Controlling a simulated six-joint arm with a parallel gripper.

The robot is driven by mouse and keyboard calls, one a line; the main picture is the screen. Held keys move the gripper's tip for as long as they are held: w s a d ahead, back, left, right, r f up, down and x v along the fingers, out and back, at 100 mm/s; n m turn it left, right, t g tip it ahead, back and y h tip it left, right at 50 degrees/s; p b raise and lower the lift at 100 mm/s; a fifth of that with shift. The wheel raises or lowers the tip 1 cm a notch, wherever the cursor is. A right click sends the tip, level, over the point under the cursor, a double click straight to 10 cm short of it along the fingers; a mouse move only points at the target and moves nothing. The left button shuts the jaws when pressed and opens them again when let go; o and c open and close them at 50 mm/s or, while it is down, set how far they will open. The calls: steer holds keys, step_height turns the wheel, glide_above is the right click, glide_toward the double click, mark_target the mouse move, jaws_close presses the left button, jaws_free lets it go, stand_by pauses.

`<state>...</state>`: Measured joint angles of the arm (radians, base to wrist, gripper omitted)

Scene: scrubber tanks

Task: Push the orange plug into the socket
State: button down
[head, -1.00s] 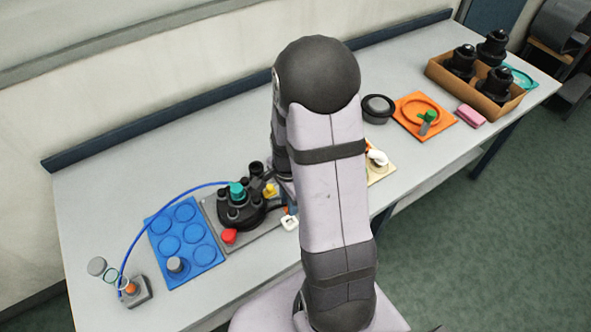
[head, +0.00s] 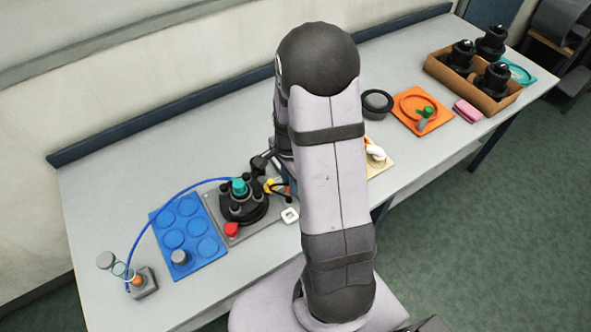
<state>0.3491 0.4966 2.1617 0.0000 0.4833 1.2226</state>
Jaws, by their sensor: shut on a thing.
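The black-bodied pump unit (head: 243,208) with a teal cap (head: 239,187) stands on a grey plate, left of my arm. My gripper (head: 285,184) is at the plate's right end, mostly hidden behind my arm. It is shut on what looks like the orange plug, of which only a small orange patch shows by a looping black cable (head: 287,193). A yellow part (head: 269,185) is beside it. A white square piece (head: 290,215) with a dark middle lies in front. I cannot tell which part is the socket, or whether the plug touches it.
A red knob (head: 231,229) is at the plate's front. A blue tray (head: 188,240) with round recesses and a grey block (head: 142,284) with a blue hose are left. An orange tray (head: 400,120), pink sponge (head: 467,111) and brown box (head: 436,67) are right. Table behind the pump is clear.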

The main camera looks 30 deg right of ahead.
steer(key=w+d, duration=0.8)
steer(key=w, duration=0.1)
steer(key=shift+w, duration=0.25)
steer(key=shift+a, duration=0.1)
steer(key=shift+f, duration=0.1)
steer(key=shift+f+b, duration=1.5)
steer(key=shift+f, duration=0.7)
steer(key=shift+f, duration=0.25)
steer(key=shift+f+b, duration=0.35)
steer(key=shift+f, duration=0.35)
steer(key=c, duration=1)
jaws_free()
steer(key=shift+c, duration=0.2)
